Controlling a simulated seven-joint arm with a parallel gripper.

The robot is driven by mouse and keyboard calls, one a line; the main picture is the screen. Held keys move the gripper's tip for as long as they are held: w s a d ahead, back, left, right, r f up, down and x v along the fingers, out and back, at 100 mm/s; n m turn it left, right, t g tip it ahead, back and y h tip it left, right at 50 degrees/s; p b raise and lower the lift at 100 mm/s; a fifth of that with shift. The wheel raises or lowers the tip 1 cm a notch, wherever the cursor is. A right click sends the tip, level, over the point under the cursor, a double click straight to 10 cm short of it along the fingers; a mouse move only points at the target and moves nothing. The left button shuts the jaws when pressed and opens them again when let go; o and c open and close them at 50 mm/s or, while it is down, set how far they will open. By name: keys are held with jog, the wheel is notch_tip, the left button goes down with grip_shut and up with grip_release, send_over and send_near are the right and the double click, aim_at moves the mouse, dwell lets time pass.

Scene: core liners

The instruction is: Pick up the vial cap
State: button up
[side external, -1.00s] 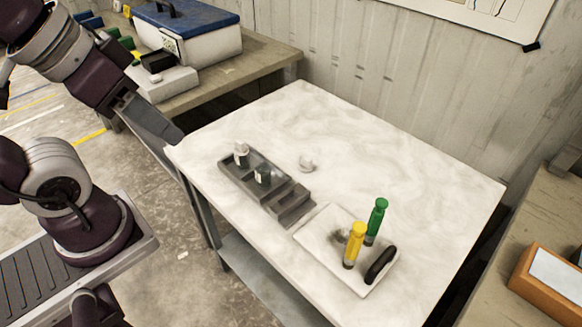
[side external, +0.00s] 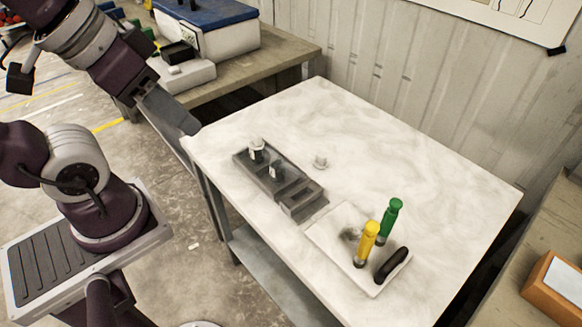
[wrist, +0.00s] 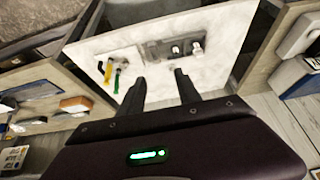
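A small pale cap (side external: 320,161) lies loose on the white marbled table (side external: 420,165), just behind a dark grey rack (side external: 240,157). My gripper (side external: 190,127) is at the table's left corner, raised and apart from the cap. In the wrist view my gripper (wrist: 157,78) has its two fingers spread with nothing between them.
A white tray (side external: 330,240) holds a yellow-handled tool (side external: 369,238), a green-handled tool (side external: 392,215) and a black object (side external: 391,265). The table's back half is clear. A side bench with a blue-lidded cooler (side external: 215,35) stands behind left; an orange box (side external: 555,292) is at right.

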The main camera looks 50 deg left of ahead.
jog(key=n+g, duration=0.6)
jog(key=n, duration=1.2)
send_over(324, 156)
jog(key=f, duration=1.7)
jog(key=d+f, duration=0.1)
jog(key=f, duration=0.7)
jog(key=shift+s+f, duration=0.1)
jog(key=shift+f, duration=0.25)
jog(key=f, duration=0.4)
jog(key=a+f, duration=0.1)
jog(key=f, duration=0.1)
jog(key=shift+f, duration=0.2)
grip_shut()
